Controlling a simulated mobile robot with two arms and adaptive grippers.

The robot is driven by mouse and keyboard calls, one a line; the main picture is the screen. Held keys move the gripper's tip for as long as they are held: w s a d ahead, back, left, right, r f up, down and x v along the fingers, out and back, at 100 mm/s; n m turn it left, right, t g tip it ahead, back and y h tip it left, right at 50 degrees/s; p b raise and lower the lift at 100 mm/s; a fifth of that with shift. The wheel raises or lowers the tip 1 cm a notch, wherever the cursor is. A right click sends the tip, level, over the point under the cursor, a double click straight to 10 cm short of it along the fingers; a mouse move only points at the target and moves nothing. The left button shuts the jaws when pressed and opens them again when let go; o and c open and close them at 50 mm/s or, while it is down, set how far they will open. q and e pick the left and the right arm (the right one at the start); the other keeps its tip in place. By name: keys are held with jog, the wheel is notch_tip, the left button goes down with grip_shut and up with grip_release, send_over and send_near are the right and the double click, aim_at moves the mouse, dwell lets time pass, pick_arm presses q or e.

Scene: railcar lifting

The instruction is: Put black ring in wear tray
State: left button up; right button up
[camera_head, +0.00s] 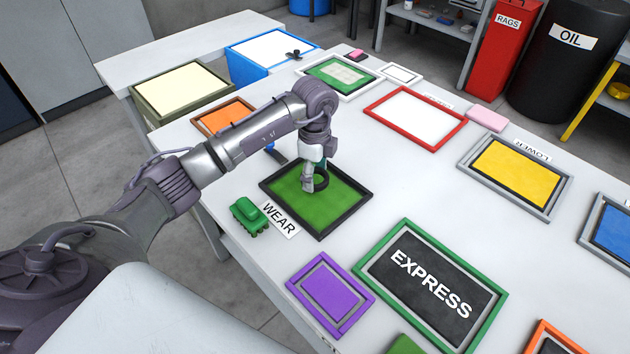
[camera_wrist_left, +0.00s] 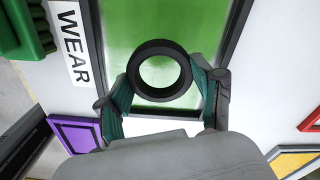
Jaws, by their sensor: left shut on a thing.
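The black ring (camera_wrist_left: 134,72) is held between the two fingers of my left gripper (camera_wrist_left: 162,92) in the left wrist view. In the head view my left gripper (camera_head: 314,184) is over the wear tray, with the ring (camera_head: 322,181) partly hidden by the fingers. The wear tray (camera_head: 348,223) has a black rim and a green floor, and the WEAR label (camera_head: 279,219) lies beside it. In the wrist view the green floor (camera_wrist_left: 120,25) shows behind and through the ring. I cannot tell whether the ring touches the floor. My right gripper is not in view.
A green toy-like block (camera_head: 249,216) stands left of the label. A purple tray (camera_head: 330,296) and the EXPRESS tray (camera_head: 383,252) lie nearer the front. A red-rimmed tray (camera_head: 458,133) and a yellow tray (camera_head: 470,180) lie to the right. White table shows between them.

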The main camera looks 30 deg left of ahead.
aim_at(315, 176)
pick_arm(q)
notch_tip(315, 176, down, 4)
jog(key=shift+r+p, duration=0.2)
jog(key=shift+p, duration=0.1)
jog(key=shift+f, duration=0.2)
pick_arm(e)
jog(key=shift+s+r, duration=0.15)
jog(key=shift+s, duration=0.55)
pick_arm(q)
jog(key=o, duration=1.2)
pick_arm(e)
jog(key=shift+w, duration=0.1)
pick_arm(q)
jog(key=shift+r, duration=0.2)
notch_tip(315, 176, up, 12)
jog(key=shift+f+b, duration=0.1)
jog(key=shift+b, duration=0.7)
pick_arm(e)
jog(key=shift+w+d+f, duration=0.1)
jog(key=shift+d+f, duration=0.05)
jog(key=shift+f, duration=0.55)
